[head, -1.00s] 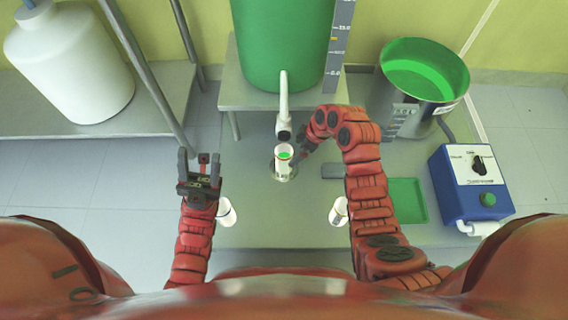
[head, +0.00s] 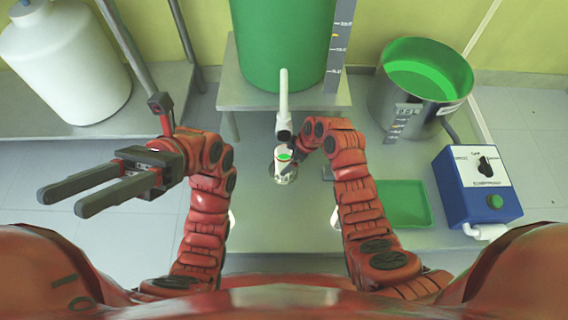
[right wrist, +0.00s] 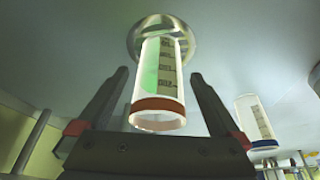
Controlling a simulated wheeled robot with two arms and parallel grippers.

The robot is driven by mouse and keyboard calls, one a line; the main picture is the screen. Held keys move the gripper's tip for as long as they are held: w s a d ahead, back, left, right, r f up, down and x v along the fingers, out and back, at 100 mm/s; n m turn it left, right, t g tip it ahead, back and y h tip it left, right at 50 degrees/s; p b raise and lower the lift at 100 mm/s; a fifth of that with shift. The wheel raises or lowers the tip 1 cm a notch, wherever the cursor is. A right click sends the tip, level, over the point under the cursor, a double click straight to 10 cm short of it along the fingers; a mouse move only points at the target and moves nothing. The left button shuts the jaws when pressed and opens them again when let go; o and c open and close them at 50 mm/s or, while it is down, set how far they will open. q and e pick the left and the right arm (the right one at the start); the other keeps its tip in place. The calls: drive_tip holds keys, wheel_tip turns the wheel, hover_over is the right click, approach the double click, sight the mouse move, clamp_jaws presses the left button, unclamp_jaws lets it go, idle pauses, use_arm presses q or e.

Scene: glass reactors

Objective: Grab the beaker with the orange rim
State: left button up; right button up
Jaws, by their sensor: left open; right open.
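The beaker with the orange rim (right wrist: 160,85) stands upright in the right wrist view, with green liquid inside. It stands on a round metal plate (right wrist: 133,38), and it also shows under the tap in the head view (head: 283,164). My right gripper (right wrist: 159,74) is open, with one finger on each side of this beaker; I cannot tell whether they touch it. In the head view that gripper is mostly hidden by its arm. My left gripper (head: 60,200) is open and empty, pointing left, far from the beaker.
A blue-rimmed beaker (right wrist: 257,122) stands to the right in the right wrist view. A white tap (head: 284,105) hangs over the plate from a green tank (head: 283,45). A steel pot (head: 420,95), a green tray (head: 403,203) and a blue control box (head: 480,188) are at the right.

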drive_tip(key=b+x, duration=0.1)
drive_tip(key=x, duration=0.2)
drive_tip(key=shift+f, duration=0.25)
drive_tip(key=c, duration=1.4)
use_arm(q)
drive_tip(key=s+a+f+m+t+y, duration=0.1)
drive_tip(key=s+a+m+t+y, duration=0.1)
drive_tip(key=s+a+t, duration=0.3)
drive_tip(key=shift+s+a+f+m+t+y, duration=0.15)
drive_tip(key=shift+s+f+m+t+y, duration=0.2)
drive_tip(key=shift+t, duration=0.65)
